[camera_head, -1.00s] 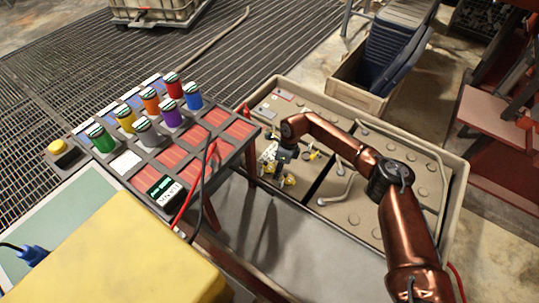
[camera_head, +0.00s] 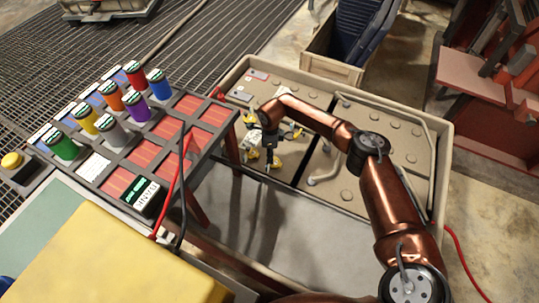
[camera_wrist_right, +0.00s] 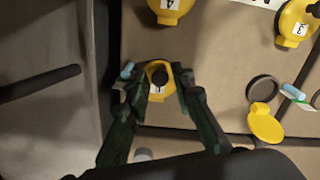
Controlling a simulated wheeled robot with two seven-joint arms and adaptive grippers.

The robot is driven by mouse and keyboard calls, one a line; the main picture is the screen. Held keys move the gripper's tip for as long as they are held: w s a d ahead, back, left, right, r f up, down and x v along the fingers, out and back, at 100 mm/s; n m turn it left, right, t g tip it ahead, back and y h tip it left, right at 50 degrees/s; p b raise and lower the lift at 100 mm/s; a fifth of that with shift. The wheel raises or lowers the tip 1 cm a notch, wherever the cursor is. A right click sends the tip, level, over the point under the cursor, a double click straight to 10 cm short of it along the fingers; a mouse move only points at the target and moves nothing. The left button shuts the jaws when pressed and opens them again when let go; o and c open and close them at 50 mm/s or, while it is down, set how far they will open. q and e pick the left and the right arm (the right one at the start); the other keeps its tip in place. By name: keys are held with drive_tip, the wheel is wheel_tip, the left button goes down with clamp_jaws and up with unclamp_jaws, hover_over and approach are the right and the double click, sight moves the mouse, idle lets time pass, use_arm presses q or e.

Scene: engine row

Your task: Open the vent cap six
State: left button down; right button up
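Several yellow vent caps (camera_head: 276,162) sit on the beige battery case (camera_head: 333,208). My right gripper (camera_head: 268,155) points down among them in the head view. In the right wrist view, its dark fingers (camera_wrist_right: 157,86) are apart on either side of a yellow cap (camera_wrist_right: 160,95) with a dark round knob and a white label I cannot read surely. Contact is unclear. A cap marked 4 (camera_wrist_right: 167,8) is at the top, and one marked 3 (camera_wrist_right: 293,28) is at upper right. A yellow lid (camera_wrist_right: 265,124) lies flipped beside a dark round opening (camera_wrist_right: 262,89). My left gripper is out of view.
Left of the case stands a rack (camera_head: 120,160) with several coloured cylinders and red panels. Red and black cables (camera_head: 178,190) hang over its right side. A yellow block (camera_head: 120,262) is in front. A crate (camera_head: 330,66) stands behind the case.

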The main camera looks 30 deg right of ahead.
drive_tip(key=shift+r, duration=0.1)
drive_tip(key=shift+c, duration=0.5)
clamp_jaws()
